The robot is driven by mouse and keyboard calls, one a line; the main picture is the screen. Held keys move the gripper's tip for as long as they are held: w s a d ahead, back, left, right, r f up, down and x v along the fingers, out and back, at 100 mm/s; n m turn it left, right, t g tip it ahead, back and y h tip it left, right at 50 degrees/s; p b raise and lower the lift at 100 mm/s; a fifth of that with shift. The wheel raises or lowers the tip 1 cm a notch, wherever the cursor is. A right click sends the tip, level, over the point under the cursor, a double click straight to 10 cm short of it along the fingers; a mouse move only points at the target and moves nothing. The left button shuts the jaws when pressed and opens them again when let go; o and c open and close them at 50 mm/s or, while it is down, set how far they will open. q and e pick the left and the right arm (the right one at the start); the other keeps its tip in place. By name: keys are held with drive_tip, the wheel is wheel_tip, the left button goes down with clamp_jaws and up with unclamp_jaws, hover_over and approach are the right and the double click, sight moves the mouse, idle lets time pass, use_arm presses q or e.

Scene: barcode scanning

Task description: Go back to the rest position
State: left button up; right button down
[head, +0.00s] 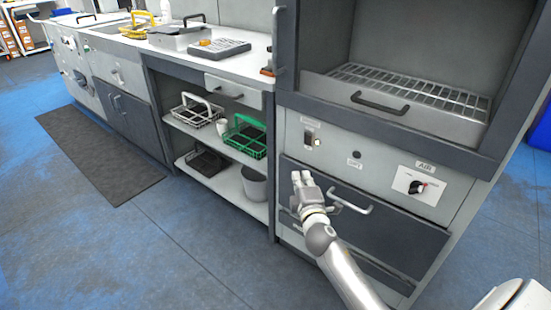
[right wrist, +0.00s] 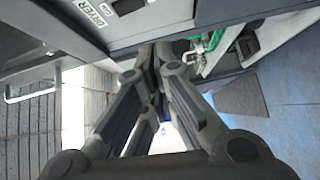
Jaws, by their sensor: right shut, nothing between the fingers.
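My right gripper (head: 301,179) is in front of the dark drawer fronts of the tall cabinet (head: 362,218) at the right. In the right wrist view its fingers (right wrist: 152,62) are together, with nothing between them. My left gripper is not in view.
Open shelves (head: 232,185) left of the cabinet hold a green wire basket (head: 246,138), a white-handled basket (head: 196,112) and a grey bin (head: 254,184). A counter (head: 255,62) runs above. A dark mat (head: 98,155) lies on the otherwise clear blue floor.

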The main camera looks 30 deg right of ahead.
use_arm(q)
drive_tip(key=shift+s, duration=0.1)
